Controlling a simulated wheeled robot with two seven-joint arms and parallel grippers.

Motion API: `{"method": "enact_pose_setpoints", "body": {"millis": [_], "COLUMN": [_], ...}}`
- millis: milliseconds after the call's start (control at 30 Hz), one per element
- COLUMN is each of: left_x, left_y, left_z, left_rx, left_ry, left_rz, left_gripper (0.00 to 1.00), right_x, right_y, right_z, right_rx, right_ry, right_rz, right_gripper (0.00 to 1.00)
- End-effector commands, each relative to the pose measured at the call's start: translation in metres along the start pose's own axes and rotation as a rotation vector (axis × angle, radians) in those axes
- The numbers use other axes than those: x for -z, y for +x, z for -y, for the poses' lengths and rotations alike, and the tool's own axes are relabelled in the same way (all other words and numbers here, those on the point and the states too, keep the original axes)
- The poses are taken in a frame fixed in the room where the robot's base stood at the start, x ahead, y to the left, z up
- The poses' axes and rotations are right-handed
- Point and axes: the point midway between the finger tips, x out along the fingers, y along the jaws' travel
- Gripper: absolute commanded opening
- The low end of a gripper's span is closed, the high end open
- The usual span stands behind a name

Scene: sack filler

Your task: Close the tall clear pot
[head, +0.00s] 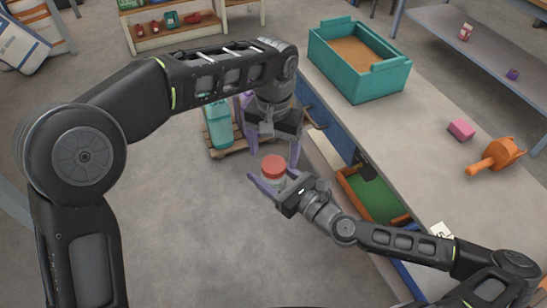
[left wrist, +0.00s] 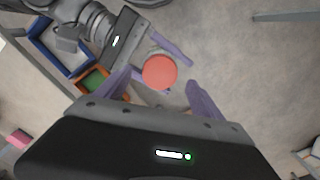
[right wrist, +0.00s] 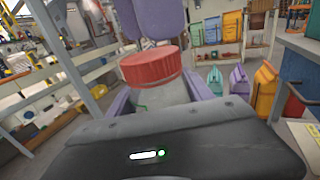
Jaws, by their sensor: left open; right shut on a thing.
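The tall clear pot (head: 272,179) is held upright in the air by my right gripper (head: 274,186), which is shut on its clear body. A red lid (head: 273,164) sits on top of the pot; whether it is tightened cannot be told. In the right wrist view the red lid (right wrist: 151,67) tops the clear pot (right wrist: 158,95) between the purple fingers. My left gripper (head: 270,147) is open just above the lid, fingers pointing down. In the left wrist view the lid (left wrist: 159,71) lies ahead of the open left fingers (left wrist: 160,92), near their tips.
The workbench (head: 420,140) at right carries a teal bin (head: 358,85) of brown grain, a pink block (head: 461,130) and an orange scoop (head: 497,156). A teal sack (head: 218,124) stands on a pallet behind my left gripper. Open floor lies to the left.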

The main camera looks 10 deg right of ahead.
Motion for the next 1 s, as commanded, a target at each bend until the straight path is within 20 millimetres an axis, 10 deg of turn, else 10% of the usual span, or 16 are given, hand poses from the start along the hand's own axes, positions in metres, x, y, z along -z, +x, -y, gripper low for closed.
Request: {"method": "enact_pose_setpoints", "body": {"millis": [333, 1000], "left_x": [0.000, 0.003], "left_y": [-0.043, -0.038], "left_z": [0.000, -0.006], "left_rx": [0.000, -0.061], "left_ry": [0.001, 0.014], "left_rz": [-0.001, -0.019], "left_gripper": [0.78, 0.78], "right_x": [0.000, 0.000], "right_y": [0.000, 0.000], "right_z": [0.000, 0.000], "right_rx": [0.000, 0.000], "right_ry": [0.000, 0.000], "right_rz": [0.000, 0.000], "right_gripper": [0.00, 0.00]}}
